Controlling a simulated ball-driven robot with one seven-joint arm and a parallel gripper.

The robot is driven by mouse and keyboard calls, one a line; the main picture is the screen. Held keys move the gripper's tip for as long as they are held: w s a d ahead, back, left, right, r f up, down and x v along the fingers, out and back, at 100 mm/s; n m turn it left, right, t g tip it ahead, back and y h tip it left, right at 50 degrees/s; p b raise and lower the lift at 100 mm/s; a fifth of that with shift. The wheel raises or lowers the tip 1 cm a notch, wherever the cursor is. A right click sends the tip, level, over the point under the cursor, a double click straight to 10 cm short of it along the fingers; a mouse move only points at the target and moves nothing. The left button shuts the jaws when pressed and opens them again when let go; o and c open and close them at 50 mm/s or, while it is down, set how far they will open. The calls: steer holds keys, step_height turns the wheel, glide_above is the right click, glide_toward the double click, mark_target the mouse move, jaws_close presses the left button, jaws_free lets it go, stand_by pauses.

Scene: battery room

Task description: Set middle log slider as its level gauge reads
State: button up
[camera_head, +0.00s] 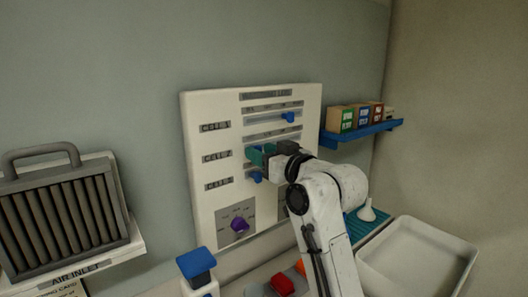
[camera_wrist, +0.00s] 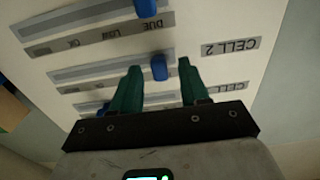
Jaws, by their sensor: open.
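The white panel (camera_head: 205,150) on the wall carries stacked slider slots with plates marked CELL. In the wrist view, which is upside down, the middle slider's blue knob (camera_wrist: 160,67) sits in the slot in line with the CELL 2 plate (camera_wrist: 230,47). My gripper (camera_wrist: 160,68) is open, its green fingers on either side of this knob; contact cannot be told. In the head view my gripper (camera_head: 256,155) hides the middle knob. The top knob (camera_head: 289,117) is toward the right of its slot, the bottom knob (camera_head: 257,177) toward the left. I cannot make out a level gauge.
A purple rotary knob (camera_head: 239,225) is low on the panel. A blue shelf (camera_head: 352,136) with small boxes is at right. A white tray (camera_head: 455,262) and a red block (camera_head: 283,284) are below. A grey air-inlet filter (camera_head: 65,215) stands at left.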

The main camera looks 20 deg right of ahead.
jaws_close()
stand_by(0.3)
stand_by(0.3)
